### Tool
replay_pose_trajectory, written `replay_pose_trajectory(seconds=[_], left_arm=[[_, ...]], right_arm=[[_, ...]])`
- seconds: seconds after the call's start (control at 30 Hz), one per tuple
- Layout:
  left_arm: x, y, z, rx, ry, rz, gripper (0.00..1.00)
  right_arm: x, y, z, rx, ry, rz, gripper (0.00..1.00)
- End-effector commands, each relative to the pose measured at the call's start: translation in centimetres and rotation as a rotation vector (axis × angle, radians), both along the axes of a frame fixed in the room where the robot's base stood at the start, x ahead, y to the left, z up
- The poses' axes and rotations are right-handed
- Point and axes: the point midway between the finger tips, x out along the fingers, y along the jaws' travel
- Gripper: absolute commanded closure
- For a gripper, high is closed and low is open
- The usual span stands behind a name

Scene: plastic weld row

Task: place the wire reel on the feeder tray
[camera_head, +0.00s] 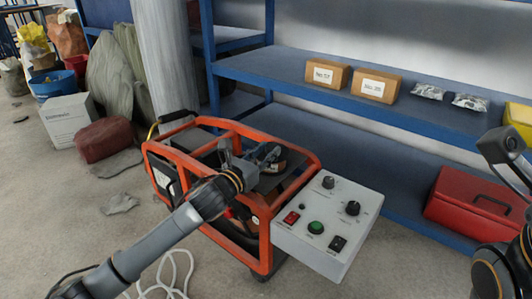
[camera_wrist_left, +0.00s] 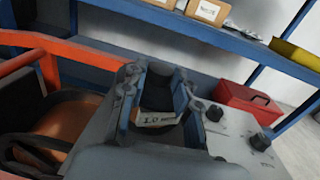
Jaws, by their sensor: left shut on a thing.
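My left gripper (camera_head: 257,157) is over the top of the orange-framed machine, shut on the wire reel (camera_head: 279,166). The reel is small and dark, and the fingers hide part of it. In the left wrist view the gripper (camera_wrist_left: 163,98) has one finger on each side of the reel, whose pale label (camera_wrist_left: 156,119) reads "1.0". The feeder tray seems to be the dark flat plate (camera_head: 291,183) under the gripper. I cannot tell whether the reel touches it. Of my right arm only links show at the right edge; its gripper is not in view.
Orange frame bars (camera_head: 235,128) surround the plate. A grey control box (camera_head: 325,225) with knobs and buttons adjoins it on the right. A blue shelf (camera_head: 330,95) behind bears cardboard boxes (camera_head: 376,85) and bags. A red toolbox (camera_head: 470,205) sits on the lower shelf.

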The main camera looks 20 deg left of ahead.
Motion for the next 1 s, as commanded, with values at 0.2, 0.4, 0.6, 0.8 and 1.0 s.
replay_pose_trajectory(seconds=[0.2, 0.4, 0.6, 0.8, 1.0], left_arm=[[0.0, 0.0, -0.2, 0.001, 0.002, 0.000, 0.47], [0.0, 0.0, -0.1, 0.001, 0.002, 0.000, 0.47], [-1.1, 0.3, 0.1, 0.001, 0.005, 0.000, 0.47], [-4.6, 1.3, 0.2, 0.003, 0.006, -0.001, 0.47], [-8.2, 2.2, 0.2, 0.003, 0.006, 0.000, 0.47]], right_arm=[[0.0, 0.0, 0.0, 0.000, 0.000, 0.000, 0.47], [0.0, 0.0, 0.0, 0.000, 0.000, 0.000, 0.47], [-0.2, 0.0, 0.6, 0.002, -0.009, 0.002, 0.47], [1.8, -0.1, -0.3, 0.003, 0.067, 0.002, 0.47], [2.7, -0.2, -0.9, 0.006, 0.105, 0.005, 0.47]])
